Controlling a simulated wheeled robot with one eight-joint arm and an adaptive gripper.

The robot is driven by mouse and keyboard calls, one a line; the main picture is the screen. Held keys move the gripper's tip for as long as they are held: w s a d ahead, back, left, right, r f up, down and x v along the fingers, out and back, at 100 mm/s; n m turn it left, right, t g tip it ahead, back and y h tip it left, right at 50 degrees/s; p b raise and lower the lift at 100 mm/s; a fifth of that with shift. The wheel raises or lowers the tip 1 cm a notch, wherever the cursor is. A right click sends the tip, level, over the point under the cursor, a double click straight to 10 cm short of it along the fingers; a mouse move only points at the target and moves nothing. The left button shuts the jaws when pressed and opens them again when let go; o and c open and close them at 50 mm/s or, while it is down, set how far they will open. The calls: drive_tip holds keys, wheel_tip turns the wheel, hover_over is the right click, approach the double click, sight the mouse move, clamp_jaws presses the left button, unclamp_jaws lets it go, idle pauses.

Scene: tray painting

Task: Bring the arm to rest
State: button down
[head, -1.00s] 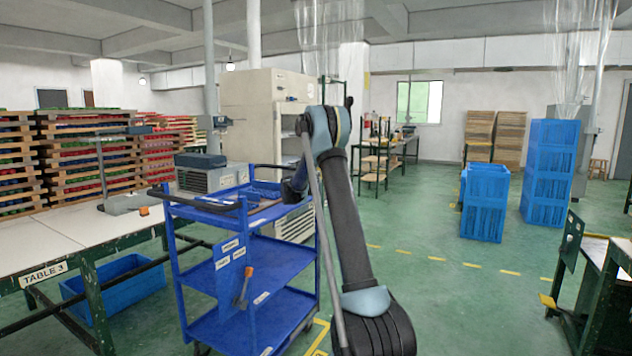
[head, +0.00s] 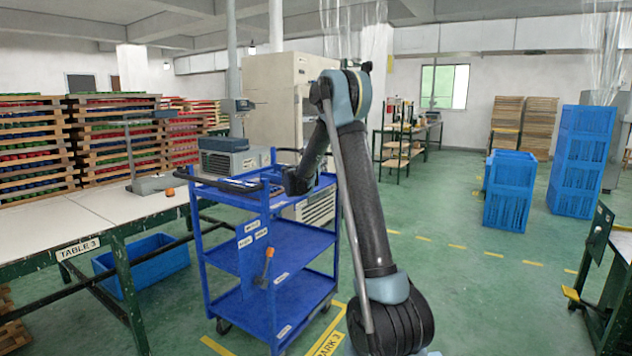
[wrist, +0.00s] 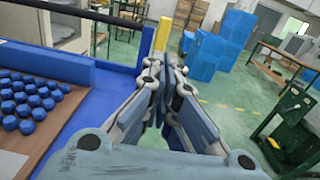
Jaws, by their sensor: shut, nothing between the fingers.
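My arm stands raised and bent at the elbow in the head view, with its forearm pointing down over the blue cart's top. My gripper is hidden there behind my arm. In the wrist view my gripper (wrist: 166,72) shows with its fingers together and nothing between them. It is in the air near the edge of the blue cart (wrist: 92,98). The cart also shows in the head view (head: 270,245), left of my arm.
Several blue pieces (wrist: 30,100) lie on the cart's top at left in the wrist view. Table 3 (head: 90,222) stands left of the cart, and a green-framed bench (head: 612,262) at right. Blue crates (head: 510,190) stand at the back right.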

drive_tip(key=s+a+r+n+t+y, duration=0.3)
drive_tip(key=s+r+n+t+y, duration=0.3)
drive_tip(key=r+n, duration=0.6)
drive_tip(key=s+a+n+g+y, duration=0.45)
drive_tip(key=s+n+y, duration=0.45)
drive_tip(key=s+n, duration=0.4)
drive_tip(key=s+d+f+n+g+h, duration=0.1)
drive_tip(key=s+d+f+n+g, duration=0.3)
drive_tip(key=s+f, duration=0.6)
drive_tip(key=s+d+f+n+g+h, duration=0.2)
drive_tip(key=s+f+n, duration=0.6)
drive_tip(key=s, duration=1.3)
drive_tip(key=s+d+f+n+g+h, duration=0.1)
drive_tip(key=s+d+f+n+g, duration=0.5)
drive_tip(key=s+f, duration=0.7)
drive_tip(key=s+g, duration=0.2)
drive_tip(key=s, duration=0.1)
drive_tip(key=shift+d+f, duration=0.25)
drive_tip(key=shift+d, duration=0.1)
